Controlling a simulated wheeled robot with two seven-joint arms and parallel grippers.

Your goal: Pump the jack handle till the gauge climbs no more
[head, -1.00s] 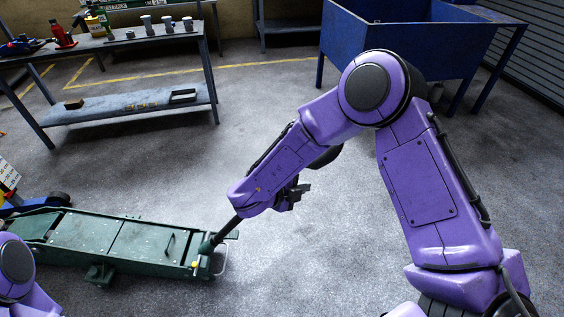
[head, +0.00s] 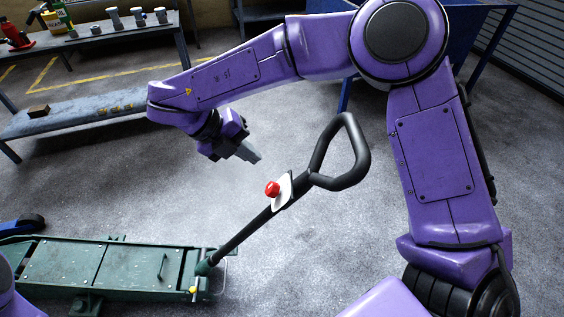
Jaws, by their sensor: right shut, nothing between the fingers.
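The green trolley jack (head: 128,265) lies on the floor at the lower left. Its black handle (head: 243,234) slants up to the right from the jack's rear end. The handle ends in a black loop grip (head: 357,168), with a red knob (head: 272,189) on a white plate below the loop. My right gripper (head: 252,156) is shut and empty, up and left of the knob and loop, apart from the handle in the picture. My left gripper is not in view; only a bit of purple arm shows at the lower left edge. I cannot make out a gauge.
A grey workbench (head: 98,41) with cups and bottles stands at the upper left, with a lower shelf (head: 75,122). A blue metal bin (head: 470,40) stands behind my right arm. The floor right of the jack is open.

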